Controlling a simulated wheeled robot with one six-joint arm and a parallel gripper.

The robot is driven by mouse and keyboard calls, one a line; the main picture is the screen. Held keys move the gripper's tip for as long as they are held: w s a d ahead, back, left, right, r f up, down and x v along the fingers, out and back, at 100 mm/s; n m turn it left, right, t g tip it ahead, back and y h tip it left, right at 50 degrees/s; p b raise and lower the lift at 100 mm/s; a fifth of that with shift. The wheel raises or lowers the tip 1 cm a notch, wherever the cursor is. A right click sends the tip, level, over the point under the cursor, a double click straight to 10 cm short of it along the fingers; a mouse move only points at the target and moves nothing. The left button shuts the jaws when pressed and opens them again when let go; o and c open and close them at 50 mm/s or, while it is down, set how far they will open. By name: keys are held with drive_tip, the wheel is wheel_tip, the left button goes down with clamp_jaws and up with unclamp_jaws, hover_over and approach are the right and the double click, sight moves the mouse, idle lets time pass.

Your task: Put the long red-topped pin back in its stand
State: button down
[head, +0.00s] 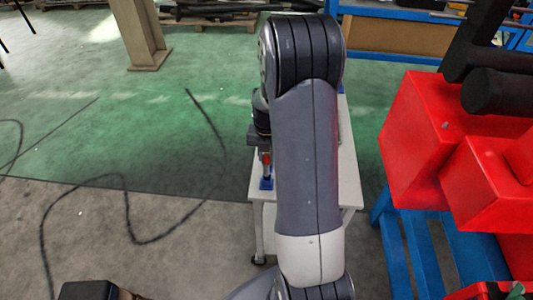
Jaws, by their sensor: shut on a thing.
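A white table (347,170) stands partly behind my arm. The red-topped pin (267,160) shows just left of my arm, with its red part uppermost and roughly upright. A small blue stand (266,184) is directly below it near the table's left edge. The view does not show clearly whether the pin's lower end is inside the stand or above it. My gripper (263,147) is at the pin's top, shut on it, and largely hidden behind my arm. The arm also covers most of the tabletop.
Large red blocks (430,130) on a blue frame (395,240) stand close on the right. A beige post (143,40) stands at the back left. A dark cable (125,205) lies on the floor. The floor left of the table is otherwise mostly open.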

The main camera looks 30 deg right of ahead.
sight(267, 164)
drive_tip(key=shift+f+b, duration=2.1)
drive_tip(key=shift+f, duration=0.45)
drive_tip(key=c, duration=1.2)
unclamp_jaws()
drive_tip(key=shift+r, duration=0.1)
drive_tip(key=shift+r+p, duration=1.85)
drive_tip(key=shift+r, duration=0.65)
wheel_tip(267, 164, up, 11)
drive_tip(key=shift+f+b, duration=0.1)
drive_tip(key=shift+b, duration=0.65)
